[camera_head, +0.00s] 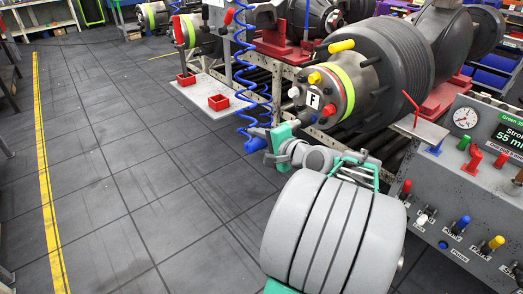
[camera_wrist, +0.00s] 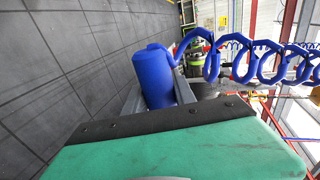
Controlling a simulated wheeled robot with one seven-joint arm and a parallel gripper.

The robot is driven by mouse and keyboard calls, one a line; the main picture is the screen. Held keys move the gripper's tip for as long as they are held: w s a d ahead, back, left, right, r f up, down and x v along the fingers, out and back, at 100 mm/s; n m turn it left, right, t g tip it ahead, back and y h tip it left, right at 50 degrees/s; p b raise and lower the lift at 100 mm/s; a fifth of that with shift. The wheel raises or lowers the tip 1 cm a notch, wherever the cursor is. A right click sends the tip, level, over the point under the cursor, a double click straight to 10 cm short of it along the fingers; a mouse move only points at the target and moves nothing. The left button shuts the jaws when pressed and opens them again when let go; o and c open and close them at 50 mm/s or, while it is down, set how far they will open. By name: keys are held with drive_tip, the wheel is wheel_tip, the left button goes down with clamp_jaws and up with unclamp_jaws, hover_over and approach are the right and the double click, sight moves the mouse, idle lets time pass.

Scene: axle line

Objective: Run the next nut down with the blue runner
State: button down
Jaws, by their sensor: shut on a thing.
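The blue runner (camera_head: 255,143) hangs on a coiled blue hose (camera_head: 240,75). My gripper (camera_head: 281,139) is shut on it, just in front of the near axle hub. The runner's blue body (camera_wrist: 154,80) shows beyond the green gripper (camera_wrist: 160,125) in the wrist view. A dark nose points from the gripper toward the lower part of the hub face; I cannot tell whether it touches a nut. The hub face (camera_head: 318,100), marked F, has a yellow-green band and coloured pieces around it: white (camera_head: 293,92), orange (camera_head: 315,78) and red (camera_head: 329,109). The lower face is partly hidden.
A control panel (camera_head: 470,190) with a gauge, screen and coloured switches stands at the right. A pale plate with red square holders (camera_head: 218,102) lies left of the hub. A second banded hub (camera_head: 194,30) stands behind. The floor at left is clear beside a yellow line (camera_head: 45,190).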

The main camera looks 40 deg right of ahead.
sight(294, 127)
drive_tip(key=shift+s+d, duration=0.25)
drive_tip(key=shift+d, duration=0.25)
drive_tip(key=shift+r, duration=0.15)
drive_tip(key=shift+s+r, duration=0.1)
drive_tip(key=shift+d+p, duration=0.5)
drive_tip(key=shift+d, duration=2.25)
drive_tip(key=shift+d+p, duration=0.45)
drive_tip(key=shift+d, duration=1.75)
